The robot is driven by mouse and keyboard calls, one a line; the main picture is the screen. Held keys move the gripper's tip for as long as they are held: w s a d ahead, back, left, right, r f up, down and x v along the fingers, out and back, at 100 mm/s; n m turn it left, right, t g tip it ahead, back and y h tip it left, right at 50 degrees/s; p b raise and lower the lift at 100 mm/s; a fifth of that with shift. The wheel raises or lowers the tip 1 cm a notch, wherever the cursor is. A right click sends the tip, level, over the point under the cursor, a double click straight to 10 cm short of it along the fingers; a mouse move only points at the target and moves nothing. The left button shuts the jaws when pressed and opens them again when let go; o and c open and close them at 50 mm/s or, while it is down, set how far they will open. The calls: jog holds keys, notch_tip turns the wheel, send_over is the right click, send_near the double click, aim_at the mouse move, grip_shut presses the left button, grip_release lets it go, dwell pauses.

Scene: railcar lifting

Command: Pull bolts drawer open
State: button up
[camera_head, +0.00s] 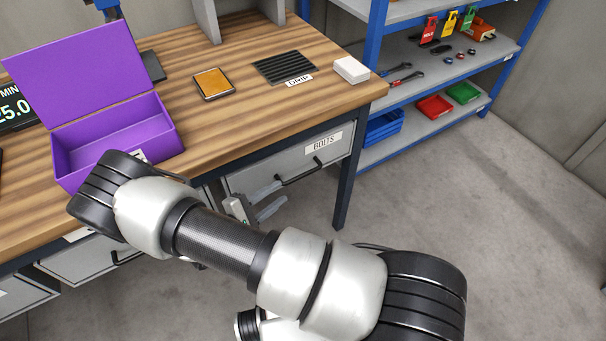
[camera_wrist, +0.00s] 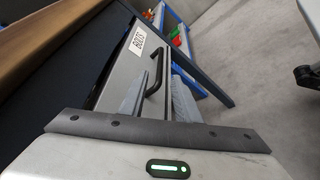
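The bolts drawer (camera_head: 290,163) is a grey front under the wooden workbench, with a white BOLTS label and a black bar handle (camera_head: 300,174). It looks shut, close under the bench edge. My gripper (camera_head: 278,198) is in front of the drawer, low and left of the handle, partly hidden by my arm. In the wrist view, the two pale fingers of my gripper (camera_wrist: 158,92) stand apart with nothing between them near their base. The handle (camera_wrist: 155,74) shows ahead, in line with the gap. I cannot tell whether the fingertips reach around it.
The workbench (camera_head: 330,98) carries an open purple box (camera_head: 125,130), an orange-topped item (camera_head: 213,84), a black ribbed mat (camera_head: 284,67) and a white block (camera_head: 351,69). A bench leg (camera_head: 346,180) stands right of the drawer. Blue-framed shelving is behind. The floor at right is clear.

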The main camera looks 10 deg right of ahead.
aim_at(303, 175)
jog(key=x, duration=1.2)
jog(key=shift+w+d+f, duration=0.1)
jog(key=shift+w+d, duration=0.1)
jog(key=shift+d, duration=0.05)
grip_shut()
